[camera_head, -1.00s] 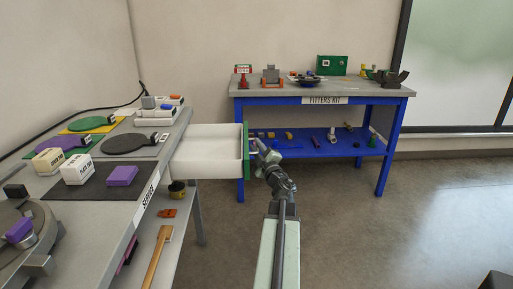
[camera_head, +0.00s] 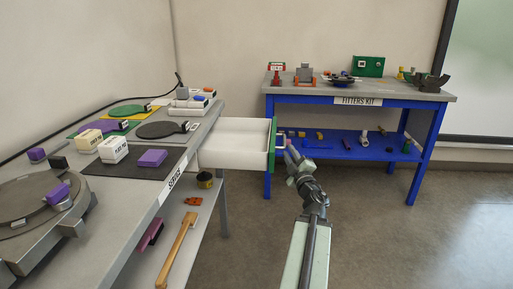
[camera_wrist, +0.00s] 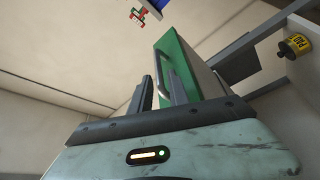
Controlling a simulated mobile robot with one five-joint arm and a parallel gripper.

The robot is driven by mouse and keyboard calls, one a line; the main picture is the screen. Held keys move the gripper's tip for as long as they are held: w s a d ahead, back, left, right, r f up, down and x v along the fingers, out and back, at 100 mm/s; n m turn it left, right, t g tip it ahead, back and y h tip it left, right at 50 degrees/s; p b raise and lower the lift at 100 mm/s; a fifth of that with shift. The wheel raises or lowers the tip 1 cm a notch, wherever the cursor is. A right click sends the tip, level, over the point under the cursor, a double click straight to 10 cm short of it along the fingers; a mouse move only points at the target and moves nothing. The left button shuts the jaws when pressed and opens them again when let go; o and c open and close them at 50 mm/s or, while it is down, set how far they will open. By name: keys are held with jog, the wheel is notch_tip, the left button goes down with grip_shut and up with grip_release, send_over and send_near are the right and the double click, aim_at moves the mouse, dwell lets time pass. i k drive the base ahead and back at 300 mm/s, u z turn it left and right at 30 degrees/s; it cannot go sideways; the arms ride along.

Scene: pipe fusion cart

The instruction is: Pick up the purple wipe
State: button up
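Several purple blocks are in the head view, and I cannot tell for sure which is the wipe. One purple block (camera_head: 152,158) lies on the dark mat on the left bench. Another small purple block (camera_head: 37,154) lies farther left, and a third purple piece (camera_head: 58,192) sits on the round grey fixture. My gripper (camera_head: 286,143) is away from them, right of the bench, by the handle of the pulled-out drawer (camera_head: 235,143). In the wrist view my gripper (camera_wrist: 161,78) has its fingers apart, with the drawer handle (camera_wrist: 161,70) appearing between them; contact is unclear.
The white drawer with a green front stands open from the bench. A hammer (camera_head: 177,248) and a yellow-black tape roll (camera_head: 205,180) are below. A blue table (camera_head: 345,118) stands behind; the right floor is clear.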

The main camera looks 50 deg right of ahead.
aim_at(152, 158)
jog(key=k, duration=1)
